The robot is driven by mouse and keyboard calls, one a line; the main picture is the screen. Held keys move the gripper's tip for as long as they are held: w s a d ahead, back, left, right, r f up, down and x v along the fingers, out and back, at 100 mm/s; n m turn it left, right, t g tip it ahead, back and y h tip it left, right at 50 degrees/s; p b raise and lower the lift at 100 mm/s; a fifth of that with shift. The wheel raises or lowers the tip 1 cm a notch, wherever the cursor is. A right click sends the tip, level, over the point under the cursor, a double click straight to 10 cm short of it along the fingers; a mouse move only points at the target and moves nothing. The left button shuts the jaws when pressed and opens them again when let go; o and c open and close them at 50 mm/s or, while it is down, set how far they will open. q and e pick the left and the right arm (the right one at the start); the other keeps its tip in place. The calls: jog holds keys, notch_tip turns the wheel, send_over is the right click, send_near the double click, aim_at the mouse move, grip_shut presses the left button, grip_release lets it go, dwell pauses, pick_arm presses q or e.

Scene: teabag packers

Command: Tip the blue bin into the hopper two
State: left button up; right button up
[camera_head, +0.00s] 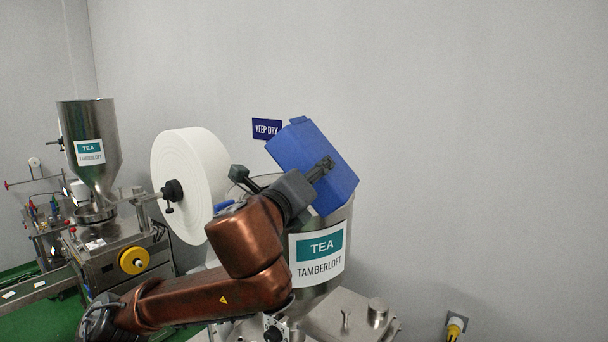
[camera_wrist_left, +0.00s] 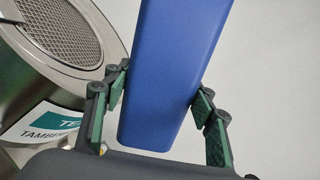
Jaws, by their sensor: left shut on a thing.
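The blue bin (camera_head: 313,160) is held up over the near steel hopper (camera_head: 335,218) and is clearly tilted in the head view. My left gripper (camera_head: 322,169) is shut on the bin; in the left wrist view the bin (camera_wrist_left: 172,75) lies between its green-padded fingers (camera_wrist_left: 160,105). The near hopper has a TEA TAMBERLOFT label, and its round mesh top (camera_wrist_left: 68,28) shows left of the bin in the left wrist view. I cannot see the bin's inside or any tea pouring. My right gripper is out of view.
A second steel hopper (camera_head: 88,143) stands on a packing machine at the far left. A large white paper roll (camera_head: 190,180) stands just left of the near hopper. A KEEP DRY sign (camera_head: 266,128) is on the wall behind. The space right of the bin is clear.

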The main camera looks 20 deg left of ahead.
pick_arm(q)
jog(key=s+d, duration=0.9)
jog(key=s, duration=0.1)
jog(key=shift+s+d+r, duration=0.25)
jog(key=shift+s+r, duration=0.05)
jog(key=shift+r, duration=0.05)
jog(key=shift+a, duration=0.1)
